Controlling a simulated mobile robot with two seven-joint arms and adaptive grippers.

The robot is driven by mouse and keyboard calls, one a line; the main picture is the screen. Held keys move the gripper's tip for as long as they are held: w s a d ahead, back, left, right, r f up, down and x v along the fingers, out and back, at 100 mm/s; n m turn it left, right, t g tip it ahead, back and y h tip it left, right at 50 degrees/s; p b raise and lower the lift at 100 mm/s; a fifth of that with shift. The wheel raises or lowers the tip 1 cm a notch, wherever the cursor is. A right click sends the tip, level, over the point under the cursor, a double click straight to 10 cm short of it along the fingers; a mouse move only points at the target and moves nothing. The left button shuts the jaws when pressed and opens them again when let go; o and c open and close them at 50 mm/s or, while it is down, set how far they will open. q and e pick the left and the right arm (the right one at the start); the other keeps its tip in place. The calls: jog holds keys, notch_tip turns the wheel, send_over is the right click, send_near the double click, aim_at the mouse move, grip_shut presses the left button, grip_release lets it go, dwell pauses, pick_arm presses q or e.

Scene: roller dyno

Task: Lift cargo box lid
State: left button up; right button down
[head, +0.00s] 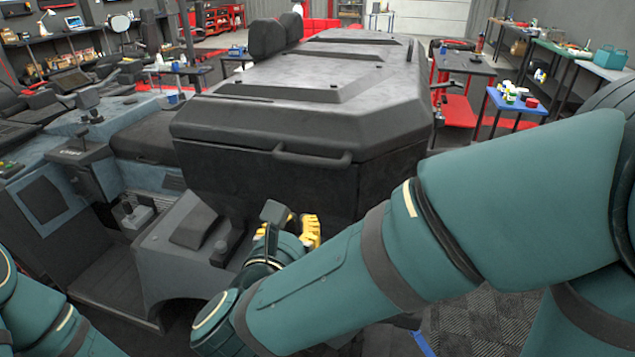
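The cargo box lid (300,90) is a large dark grey, scuffed cover with raised panels. It lies on the dark box body (390,175) and looks closed. A bar handle (312,158) runs along its front edge. My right gripper (296,223), with yellow fingers, is below the handle and in front of the box's front wall, apart from the handle. Its fingers look spread with nothing between them, though my wrist hides part of them. My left arm shows only at the bottom left corner; its gripper is out of view.
The vehicle's blue-grey cab (85,135) with seats and consoles fills the left. A dark fender-like panel (190,235) stands left of my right gripper. Tiled floor (480,315) is open at lower right.

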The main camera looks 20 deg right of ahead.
jog(key=shift+m, duration=0.7)
jog(key=x, duration=0.6)
jog(key=d+x, duration=0.1)
jog(key=x, duration=0.2)
jog(key=shift+d+r+p, duration=0.2)
jog(key=shift+r+p, duration=0.1)
jog(key=shift+p, duration=0.1)
jog(key=r, duration=0.1)
jog(key=r+p, duration=0.1)
jog(key=s+r, duration=0.1)
jog(key=shift+a+r, duration=0.3)
jog(key=shift+a, duration=0.05)
jog(key=shift+w+r, duration=0.1)
jog(key=shift+r, duration=0.05)
